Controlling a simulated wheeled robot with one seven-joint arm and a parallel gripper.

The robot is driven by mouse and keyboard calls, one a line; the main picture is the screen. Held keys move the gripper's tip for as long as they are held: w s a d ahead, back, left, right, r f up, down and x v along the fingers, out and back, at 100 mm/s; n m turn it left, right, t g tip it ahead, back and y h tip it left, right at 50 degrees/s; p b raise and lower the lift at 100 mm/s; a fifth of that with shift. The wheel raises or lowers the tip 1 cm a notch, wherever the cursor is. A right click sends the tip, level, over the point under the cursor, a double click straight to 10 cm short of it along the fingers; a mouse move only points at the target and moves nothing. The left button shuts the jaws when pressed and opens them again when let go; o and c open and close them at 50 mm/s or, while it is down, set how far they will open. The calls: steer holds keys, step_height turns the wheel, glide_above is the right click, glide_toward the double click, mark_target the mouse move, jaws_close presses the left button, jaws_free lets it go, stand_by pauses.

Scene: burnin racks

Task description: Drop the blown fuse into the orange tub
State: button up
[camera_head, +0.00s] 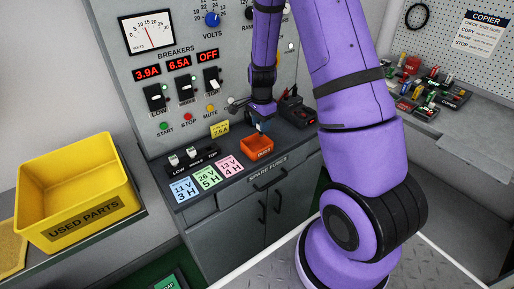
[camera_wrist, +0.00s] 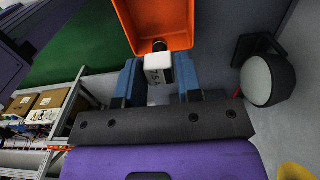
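My gripper (camera_wrist: 159,80) has blue fingers shut on the fuse (camera_wrist: 158,68), a white block with printing and a dark end. The fuse's dark end overlaps the tub's near rim in the wrist view. In the head view my gripper (camera_head: 262,128) is just above the tub, and the fuse is too small to make out.
A yellow "USED PARTS" bin (camera_head: 80,195) stands at the left. Breaker switches (camera_head: 184,89) and meters are on the panel behind. Coloured cards (camera_head: 206,177) lie left of the tub. A black device (camera_head: 296,110) sits right of it.

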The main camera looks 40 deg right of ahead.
steer(key=o, duration=0.3)
steer(key=shift+o, duration=0.2)
steer(key=shift+r, duration=0.15)
step_height(320, 180, up, 11)
steer(key=shift+f, duration=0.2)
stand_by(0.3)
